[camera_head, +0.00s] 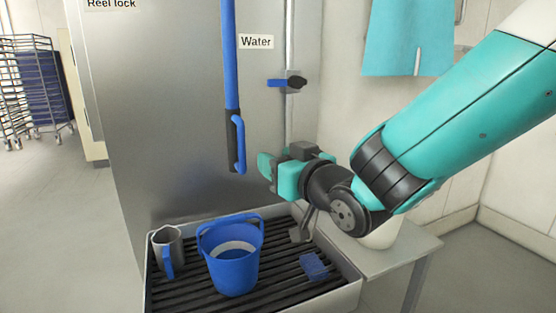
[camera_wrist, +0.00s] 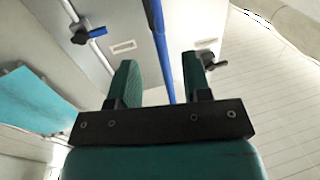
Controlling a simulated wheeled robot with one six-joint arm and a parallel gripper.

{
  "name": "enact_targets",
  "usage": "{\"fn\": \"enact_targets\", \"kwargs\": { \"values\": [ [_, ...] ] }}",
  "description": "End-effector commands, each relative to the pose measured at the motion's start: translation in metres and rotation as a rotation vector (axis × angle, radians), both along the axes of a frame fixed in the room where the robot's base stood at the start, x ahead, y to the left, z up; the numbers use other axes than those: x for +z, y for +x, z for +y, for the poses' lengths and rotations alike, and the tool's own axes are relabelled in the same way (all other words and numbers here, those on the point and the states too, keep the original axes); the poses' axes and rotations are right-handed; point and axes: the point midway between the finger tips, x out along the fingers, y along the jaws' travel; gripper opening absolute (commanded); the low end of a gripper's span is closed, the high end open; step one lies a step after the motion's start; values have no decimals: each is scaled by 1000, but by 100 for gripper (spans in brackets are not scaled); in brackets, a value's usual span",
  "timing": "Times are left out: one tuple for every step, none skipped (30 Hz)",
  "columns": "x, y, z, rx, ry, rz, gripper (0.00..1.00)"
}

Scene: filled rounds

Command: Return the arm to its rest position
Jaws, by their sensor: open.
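My arm reaches in from the right in the head view. My gripper (camera_head: 268,170) is in front of the metal panel, above the slatted tray and to the right of the blue hose wand's handle. In the wrist view my gripper (camera_wrist: 160,85) shows two green fingers spread apart. The blue hose (camera_wrist: 160,45) appears beyond the gap between them, and nothing is visibly held. In the head view the blue hose wand (camera_head: 231,60) hangs vertically on the panel, apart from the gripper.
Below stands a tray (camera_head: 352,290) with dark slats. It holds a blue bucket (camera_head: 232,272), a metal jug (camera_head: 168,245) and a blue brush (camera_head: 314,266). A blue-handled valve (camera_head: 285,83) is on the pipe. A teal cloth (camera_head: 408,40) hangs on the wall. Open floor lies left.

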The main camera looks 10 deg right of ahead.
Motion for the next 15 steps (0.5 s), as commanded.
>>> {"fn": "enact_targets", "kwargs": {
  "values": [
    [0,-1,-2,-2,0,0,44],
    [0,-1,-2,-3,0,0,44],
    [0,-1,-3,-4,0,-1,44],
    [0,-1,-4,-5,-1,-1,44],
    [0,-1,-4,-5,-1,-1,44],
    [0,-1,-5,-6,0,-1,44],
    [0,-1,-5,-7,0,-1,44],
    [0,-1,-6,-7,0,-1,44],
    [0,-1,-6,-7,0,-1,44],
    [0,-1,-6,-7,0,-1,44],
    [0,-1,-6,-7,0,2,44],
    [-1,-1,-6,-7,0,12,44],
    [-2,-2,-6,-8,-2,26,44],
    [-4,-3,-6,-8,-3,46,44],
    [-8,-5,-7,-7,-7,87,44]
  ]
}}
